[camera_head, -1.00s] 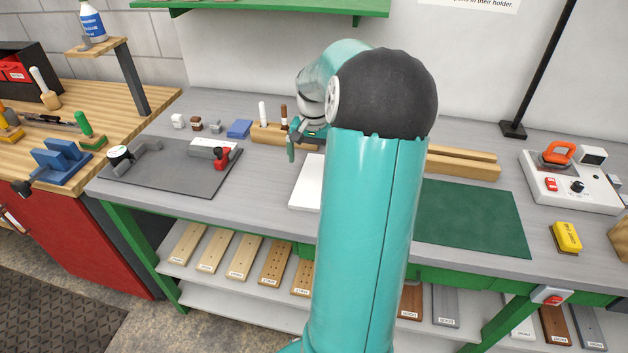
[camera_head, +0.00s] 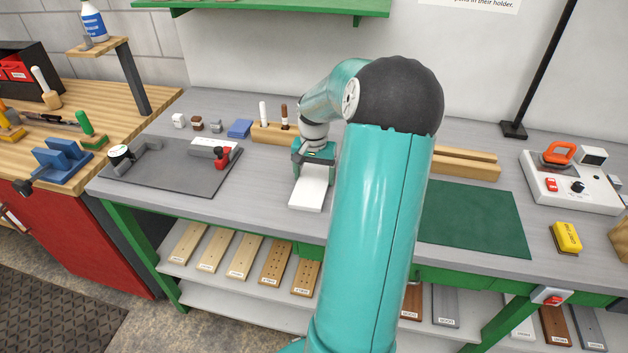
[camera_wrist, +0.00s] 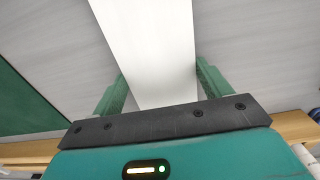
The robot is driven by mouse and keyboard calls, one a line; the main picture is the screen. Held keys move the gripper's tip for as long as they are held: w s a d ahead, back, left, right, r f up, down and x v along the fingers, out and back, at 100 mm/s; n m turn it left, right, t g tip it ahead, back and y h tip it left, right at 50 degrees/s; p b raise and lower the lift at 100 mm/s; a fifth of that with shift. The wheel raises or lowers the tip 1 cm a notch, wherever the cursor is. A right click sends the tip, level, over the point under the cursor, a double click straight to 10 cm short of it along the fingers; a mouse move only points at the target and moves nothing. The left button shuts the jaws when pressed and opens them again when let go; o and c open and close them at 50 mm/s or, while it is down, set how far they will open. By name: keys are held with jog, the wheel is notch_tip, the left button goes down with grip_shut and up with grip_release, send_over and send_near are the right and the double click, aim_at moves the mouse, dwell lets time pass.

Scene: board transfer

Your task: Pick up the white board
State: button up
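The white board (camera_head: 309,192) lies flat on the grey bench, left of my arm in the head view. My gripper (camera_head: 313,160) is over its far end and hides that end. In the wrist view the white board (camera_wrist: 150,45) runs between the two green fingers of my gripper (camera_wrist: 155,85). The fingers are spread, one on each side of the board. A gap shows on the left side; the right finger looks close to the board's edge, and I cannot tell whether it touches.
A dark grey mat (camera_head: 150,178) with a red-handled clamp (camera_head: 222,158) lies to the left. A wooden holder (camera_head: 268,133) with two markers stands behind. A green mat (camera_head: 475,218) lies to the right, with wooden bars (camera_head: 465,163) behind it.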

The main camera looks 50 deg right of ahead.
jog(key=shift+c, duration=1.3)
jog(key=shift+r, duration=0.1)
